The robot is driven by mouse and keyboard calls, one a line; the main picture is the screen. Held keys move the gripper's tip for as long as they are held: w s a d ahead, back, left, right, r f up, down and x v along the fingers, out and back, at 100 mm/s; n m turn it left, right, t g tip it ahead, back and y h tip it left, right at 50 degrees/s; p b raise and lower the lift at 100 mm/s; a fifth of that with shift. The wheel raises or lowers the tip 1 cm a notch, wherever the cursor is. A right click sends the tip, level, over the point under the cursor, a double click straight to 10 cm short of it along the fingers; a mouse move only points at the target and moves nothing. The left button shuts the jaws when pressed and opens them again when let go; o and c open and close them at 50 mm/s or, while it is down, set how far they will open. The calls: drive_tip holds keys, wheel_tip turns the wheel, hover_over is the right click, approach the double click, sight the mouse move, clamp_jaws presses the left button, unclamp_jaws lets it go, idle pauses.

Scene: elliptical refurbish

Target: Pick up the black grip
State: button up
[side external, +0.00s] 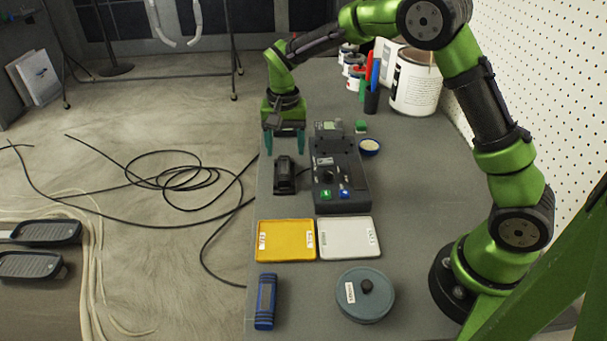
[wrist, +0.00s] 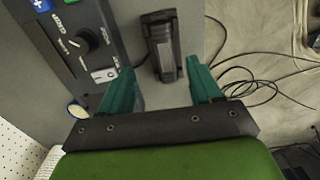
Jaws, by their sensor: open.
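The black grip (side external: 284,174) stands on the grey table to the left of the control box, near the table's left edge. It also shows in the wrist view (wrist: 162,46), upper middle, lying between the lines of my two fingers and beyond their tips. My gripper (side external: 285,146) is open and empty, with teal fingers pointing down above and behind the black grip in the side view. In the wrist view my gripper (wrist: 161,78) shows a wide gap between the fingertips. No contact with the black grip shows.
The control box (side external: 340,177) with a knob and coloured buttons stands close on the right. A yellow tray (side external: 285,240), a white tray (side external: 348,238), a round lidded tin (side external: 365,297) and a blue item (side external: 265,300) lie in front. Cables lie on the floor left.

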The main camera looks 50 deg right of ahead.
sight(284, 169)
wheel_tip(284, 169, down, 3)
drive_tip(key=shift+r, duration=0.15)
drive_tip(key=f, duration=0.2)
drive_tip(key=w+f, duration=0.1)
drive_tip(key=f, duration=0.2)
drive_tip(key=shift+d, duration=0.1)
clamp_jaws()
